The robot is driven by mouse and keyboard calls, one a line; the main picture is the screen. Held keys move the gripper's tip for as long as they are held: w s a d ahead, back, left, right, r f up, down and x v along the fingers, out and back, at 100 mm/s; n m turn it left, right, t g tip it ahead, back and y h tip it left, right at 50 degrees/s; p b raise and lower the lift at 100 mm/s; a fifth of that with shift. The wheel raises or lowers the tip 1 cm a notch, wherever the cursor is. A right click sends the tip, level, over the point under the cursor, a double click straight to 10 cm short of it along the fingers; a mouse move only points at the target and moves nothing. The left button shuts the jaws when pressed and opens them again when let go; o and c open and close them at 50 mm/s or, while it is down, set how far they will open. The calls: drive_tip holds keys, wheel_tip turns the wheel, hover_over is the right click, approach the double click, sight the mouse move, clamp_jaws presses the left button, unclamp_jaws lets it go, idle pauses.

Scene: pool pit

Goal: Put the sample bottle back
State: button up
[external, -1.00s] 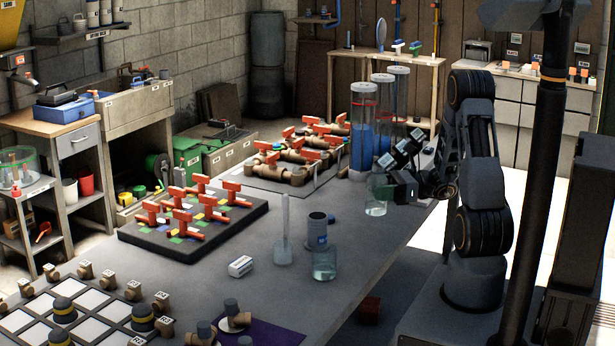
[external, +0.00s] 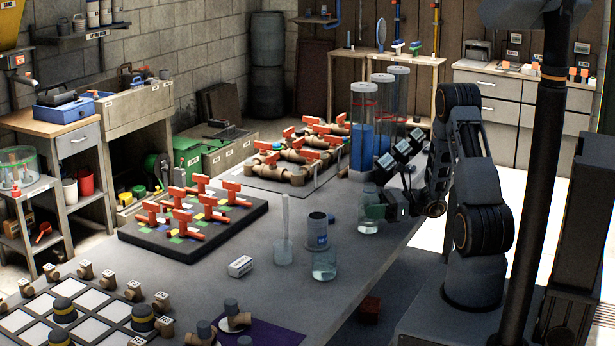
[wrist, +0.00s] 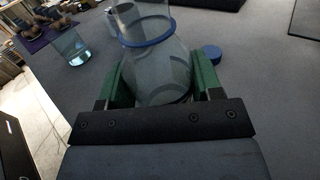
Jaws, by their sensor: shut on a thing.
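My gripper (wrist: 153,88) is shut on a clear sample bottle (wrist: 158,62) with a blue ring at its neck. The green fingers grip it from both sides. In the external view, the bottle (external: 368,214) is upright near the table's right edge, with my gripper (external: 384,205) at its right. I cannot tell whether its base touches the table.
A dark grey canister (external: 317,232) and a tall thin-necked glass (external: 284,245) stand by the second bottle. A small blue disc (wrist: 211,53) lies near the held bottle. Tall clear cylinders (external: 362,140) stand behind.

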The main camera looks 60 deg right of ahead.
drive_tip(key=shift+f, duration=0.15)
drive_tip(key=o, duration=1)
drive_tip(key=shift+s+d, duration=0.1)
drive_tip(key=shift+d, duration=0.05)
drive_tip(key=b+v, duration=0.2)
drive_tip(key=v, duration=0.9)
drive_tip(key=shift+s+d, duration=0.15)
drive_tip(key=shift+s, duration=0.15)
